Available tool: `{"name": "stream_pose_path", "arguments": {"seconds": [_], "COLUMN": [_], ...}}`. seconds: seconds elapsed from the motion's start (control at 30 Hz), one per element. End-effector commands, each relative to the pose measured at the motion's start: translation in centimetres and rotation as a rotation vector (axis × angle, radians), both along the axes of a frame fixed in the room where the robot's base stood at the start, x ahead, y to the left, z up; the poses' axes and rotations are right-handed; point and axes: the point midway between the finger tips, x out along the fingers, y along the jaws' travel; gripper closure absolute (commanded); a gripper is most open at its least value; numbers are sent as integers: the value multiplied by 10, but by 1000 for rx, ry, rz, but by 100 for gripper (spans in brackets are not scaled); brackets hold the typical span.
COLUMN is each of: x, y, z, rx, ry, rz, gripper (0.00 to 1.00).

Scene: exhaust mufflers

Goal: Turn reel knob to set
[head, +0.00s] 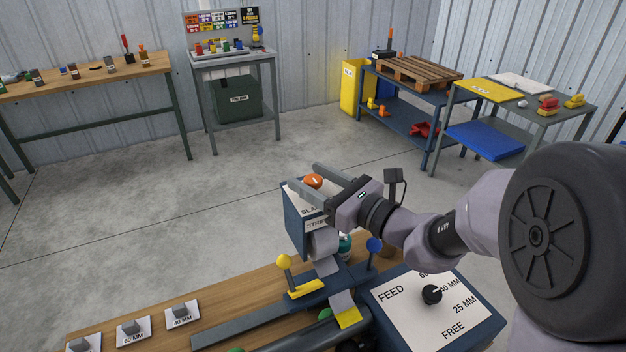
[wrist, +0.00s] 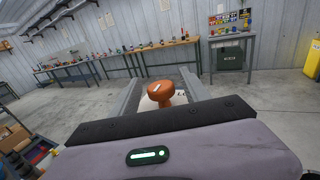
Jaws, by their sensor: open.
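The orange reel knob (head: 313,181) has a white mark on its top and sits on top of a dark blue box (head: 294,222) with partly hidden white labels. In the wrist view the orange knob (wrist: 160,94) stands between the two grey fingers. My gripper (head: 305,175) is open, with one finger on each side of the knob. In the wrist view, gaps show between the knob and both fingers of my gripper (wrist: 159,78). The label text around the knob is mostly covered by the gripper.
Below the box, the wooden bench (head: 235,298) carries a yellow lever (head: 285,263), a blue-balled lever (head: 374,245) and a FEED panel (head: 392,306) with a black knob (head: 432,295). Several size-marked plates lie at the bench's left. Open floor lies beyond; other tables stand by the walls.

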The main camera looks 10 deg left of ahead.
Motion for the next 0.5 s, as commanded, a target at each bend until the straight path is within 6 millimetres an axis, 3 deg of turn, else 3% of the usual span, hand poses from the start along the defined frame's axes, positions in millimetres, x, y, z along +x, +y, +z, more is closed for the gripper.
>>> {"name": "stream_pose_path", "arguments": {"seconds": [0.07,0.33,0.5], "x": [0,0,0], "y": [0,0,0], "z": [0,0,0], "rx": [0,-1,-1], "ry": [0,-1,0], "rz": [0,0,7], "gripper": [48,100,100]}}
